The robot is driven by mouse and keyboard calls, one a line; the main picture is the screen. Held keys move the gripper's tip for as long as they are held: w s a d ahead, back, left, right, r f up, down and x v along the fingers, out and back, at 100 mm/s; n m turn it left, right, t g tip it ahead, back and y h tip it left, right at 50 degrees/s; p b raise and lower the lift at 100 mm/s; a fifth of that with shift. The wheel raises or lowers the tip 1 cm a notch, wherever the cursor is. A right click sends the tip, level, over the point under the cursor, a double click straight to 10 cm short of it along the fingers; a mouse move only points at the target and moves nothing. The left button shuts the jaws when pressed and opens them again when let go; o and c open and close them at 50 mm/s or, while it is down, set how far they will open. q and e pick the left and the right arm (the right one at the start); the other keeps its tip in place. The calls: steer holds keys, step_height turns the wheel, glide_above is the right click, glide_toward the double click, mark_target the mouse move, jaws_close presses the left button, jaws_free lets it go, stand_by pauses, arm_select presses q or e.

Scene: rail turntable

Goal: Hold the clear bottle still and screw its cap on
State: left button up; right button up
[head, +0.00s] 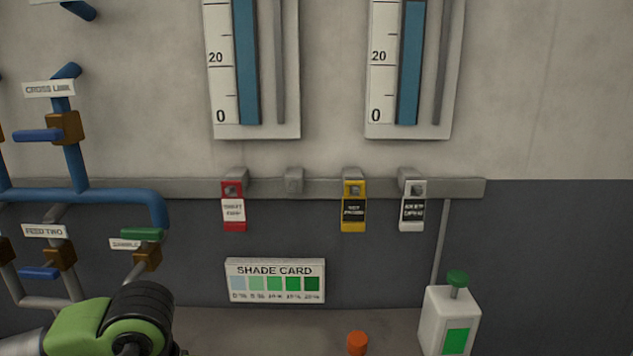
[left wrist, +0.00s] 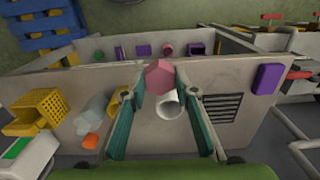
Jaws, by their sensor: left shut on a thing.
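My left gripper (left wrist: 160,84) has its teal fingers closed around a pink, many-sided piece between the fingertips (left wrist: 158,76). A white hollow cylinder (left wrist: 170,104) shows just below that piece, between the fingers; whether the two are joined I cannot tell. A pale, see-through cylinder (left wrist: 93,112), which looks like the clear bottle, shows left of the fingers. A small orange cap (left wrist: 91,141) is close below it. An orange cap also stands at the bottom of the head view (head: 357,343). In the head view only my left arm shows, at bottom left; my right gripper is out of view.
A white container with a green top (head: 450,318) stands at right, below a rail (head: 455,188) with hanging tags. Blue pipes with valves (head: 85,196) run along the left wall. The wrist view shows a yellow crate (left wrist: 36,106) and a pale partition (left wrist: 235,85) with coloured pieces.

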arm_select(q)
steer(key=shift+s+a, duration=0.15)
steer(key=shift+s, duration=0.05)
steer(key=shift+r, duration=0.15)
steer(key=shift+m, duration=0.7)
steer(key=shift+w+d+r, duration=0.9)
steer(key=shift+w+d, duration=1.45)
steer(key=shift+d, duration=0.8)
steer(key=shift+w+d+r, duration=0.85)
steer(key=shift+w+d, duration=1.45)
steer(key=shift+d, duration=0.85)
steer(key=shift+w+d+r, duration=0.9)
steer(key=shift+w+d, duration=1.45)
steer(key=shift+d, duration=0.8)
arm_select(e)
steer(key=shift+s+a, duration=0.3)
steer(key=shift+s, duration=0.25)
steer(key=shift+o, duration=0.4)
